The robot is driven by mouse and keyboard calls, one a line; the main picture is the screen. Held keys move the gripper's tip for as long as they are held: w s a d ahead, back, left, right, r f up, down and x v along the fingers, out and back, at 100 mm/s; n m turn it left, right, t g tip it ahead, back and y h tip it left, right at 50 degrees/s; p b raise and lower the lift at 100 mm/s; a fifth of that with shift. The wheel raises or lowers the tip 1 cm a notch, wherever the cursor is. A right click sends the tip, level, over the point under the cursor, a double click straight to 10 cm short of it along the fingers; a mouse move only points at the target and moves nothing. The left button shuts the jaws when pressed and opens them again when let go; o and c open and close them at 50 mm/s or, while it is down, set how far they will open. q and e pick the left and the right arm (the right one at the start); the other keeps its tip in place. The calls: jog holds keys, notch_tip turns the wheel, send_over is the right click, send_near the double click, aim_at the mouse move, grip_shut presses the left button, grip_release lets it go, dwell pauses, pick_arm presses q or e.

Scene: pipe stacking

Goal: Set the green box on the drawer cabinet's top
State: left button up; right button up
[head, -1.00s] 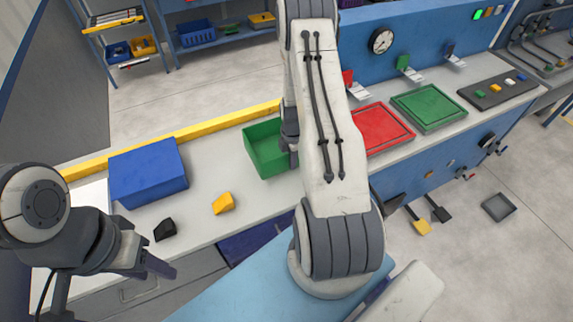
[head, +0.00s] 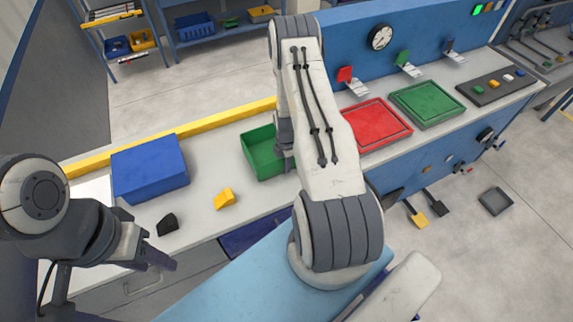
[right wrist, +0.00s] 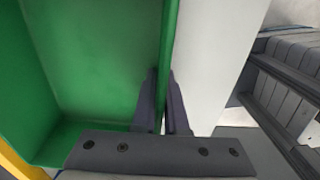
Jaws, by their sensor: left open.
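The green box (head: 262,153) is an open bin on the light bench top, left of my right arm. My right gripper (head: 288,160) is at its right side, partly hidden by the arm. In the right wrist view the fingers (right wrist: 163,100) straddle the green box's wall (right wrist: 168,50), one on each side, closed against it. The box's inner floor (right wrist: 90,60) looks empty there. My left gripper (head: 158,248) is open and empty, at the bench's front edge. A grey front with a handle (head: 143,284) shows under the bench; I cannot tell if it is the drawer cabinet.
A blue box (head: 150,168), a yellow block (head: 225,199) and a black block (head: 168,224) lie on the bench to the left. A red tray (head: 378,125) and a green tray (head: 427,103) lie to the right. A yellow rail (head: 190,128) runs along the back edge.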

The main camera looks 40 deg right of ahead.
jog(key=shift+o, duration=1.2)
